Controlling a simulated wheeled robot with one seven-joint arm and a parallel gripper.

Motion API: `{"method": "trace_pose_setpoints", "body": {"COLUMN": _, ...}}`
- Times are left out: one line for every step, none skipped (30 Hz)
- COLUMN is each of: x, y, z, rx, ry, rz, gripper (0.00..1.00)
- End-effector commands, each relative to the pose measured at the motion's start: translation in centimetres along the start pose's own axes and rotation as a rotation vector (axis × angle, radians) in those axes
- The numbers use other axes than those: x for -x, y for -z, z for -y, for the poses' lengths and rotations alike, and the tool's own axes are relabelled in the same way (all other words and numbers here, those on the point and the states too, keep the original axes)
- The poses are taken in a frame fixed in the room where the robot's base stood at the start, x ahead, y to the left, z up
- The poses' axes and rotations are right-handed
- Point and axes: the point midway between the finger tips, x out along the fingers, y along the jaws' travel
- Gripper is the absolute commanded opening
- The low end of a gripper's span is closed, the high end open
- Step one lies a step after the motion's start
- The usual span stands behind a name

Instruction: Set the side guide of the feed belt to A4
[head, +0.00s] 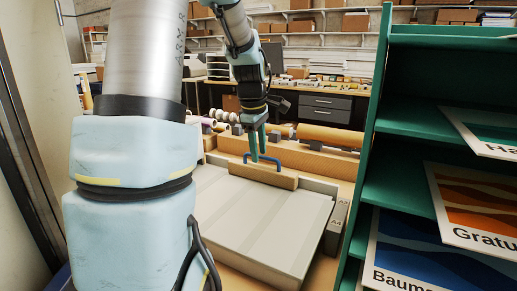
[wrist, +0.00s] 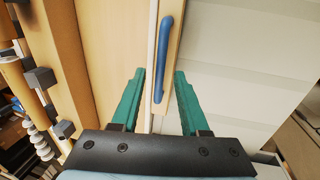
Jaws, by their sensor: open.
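The side guide (head: 262,176) is a wooden bar lying across the far part of the pale grey feed belt (head: 255,218). A blue arched handle (head: 292,158) stands on the guide; it also shows in the wrist view (wrist: 166,52). My gripper (head: 257,157) is at the handle's left part in the head view. In the wrist view my gripper (wrist: 160,74) has its green fingers apart, one on each side of the handle's near end, with gaps on both sides. Size marks, A4 legible (head: 335,222), are on the belt's right edge; the guide is far beyond that mark.
A green shelf rack (head: 385,140) with poster prints stands close on the right. Rolls (head: 330,136) lie behind the belt. My own arm hides the belt's left side in the head view. A desk with drawers (head: 325,108) stands farther back.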

Motion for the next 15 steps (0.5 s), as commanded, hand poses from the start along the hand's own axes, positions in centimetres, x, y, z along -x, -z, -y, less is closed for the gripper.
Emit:
{"method": "trace_pose_setpoints", "body": {"x": 0.0, "y": 0.0, "z": 0.01, "rx": 0.0, "ry": 0.0, "rz": 0.0, "gripper": 0.45}}
{"method": "trace_pose_setpoints", "body": {"x": 0.0, "y": 0.0, "z": 0.01, "rx": 0.0, "ry": 0.0, "rz": 0.0, "gripper": 0.45}}
{"method": "trace_pose_setpoints", "body": {"x": 0.01, "y": 0.0, "z": 0.01, "rx": 0.0, "ry": 0.0, "rz": 0.0, "gripper": 0.44}}
{"method": "trace_pose_setpoints", "body": {"x": 0.01, "y": 0.0, "z": 0.01, "rx": 0.0, "ry": 0.0, "rz": 0.0, "gripper": 0.4}}
{"method": "trace_pose_setpoints", "body": {"x": 0.02, "y": 0.0, "z": 0.01, "rx": 0.0, "ry": 0.0, "rz": 0.0, "gripper": 0.37}}
{"method": "trace_pose_setpoints", "body": {"x": 0.02, "y": 0.0, "z": 0.01, "rx": 0.0, "ry": 0.0, "rz": 0.0, "gripper": 0.32}}
{"method": "trace_pose_setpoints", "body": {"x": 0.02, "y": 0.0, "z": 0.01, "rx": 0.0, "ry": 0.0, "rz": 0.0, "gripper": 0.29}}
{"method": "trace_pose_setpoints", "body": {"x": 0.02, "y": 0.0, "z": 0.01, "rx": 0.0, "ry": 0.0, "rz": 0.0, "gripper": 0.26}}
{"method": "trace_pose_setpoints", "body": {"x": 0.03, "y": 0.0, "z": 0.01, "rx": 0.0, "ry": 0.0, "rz": 0.0, "gripper": 0.21}}
{"method": "trace_pose_setpoints", "body": {"x": 0.03, "y": 0.0, "z": 0.01, "rx": 0.0, "ry": 0.0, "rz": 0.0, "gripper": 0.18}}
{"method": "trace_pose_setpoints", "body": {"x": 0.03, "y": 0.0, "z": 0.01, "rx": -0.001, "ry": 0.0, "rz": 0.0, "gripper": 0.14}}
{"method": "trace_pose_setpoints", "body": {"x": 0.03, "y": 0.0, "z": 0.01, "rx": -0.001, "ry": 0.0, "rz": 0.0, "gripper": 0.1}}
{"method": "trace_pose_setpoints", "body": {"x": 0.03, "y": 0.0, "z": 0.01, "rx": -0.001, "ry": 0.0, "rz": 0.0, "gripper": 0.07}}
{"method": "trace_pose_setpoints", "body": {"x": 0.03, "y": 0.0, "z": 0.01, "rx": -0.001, "ry": 0.0, "rz": 0.0, "gripper": 0.03}}
{"method": "trace_pose_setpoints", "body": {"x": 0.03, "y": 0.0, "z": 0.01, "rx": -0.001, "ry": 0.0, "rz": 0.0, "gripper": 0.0}}
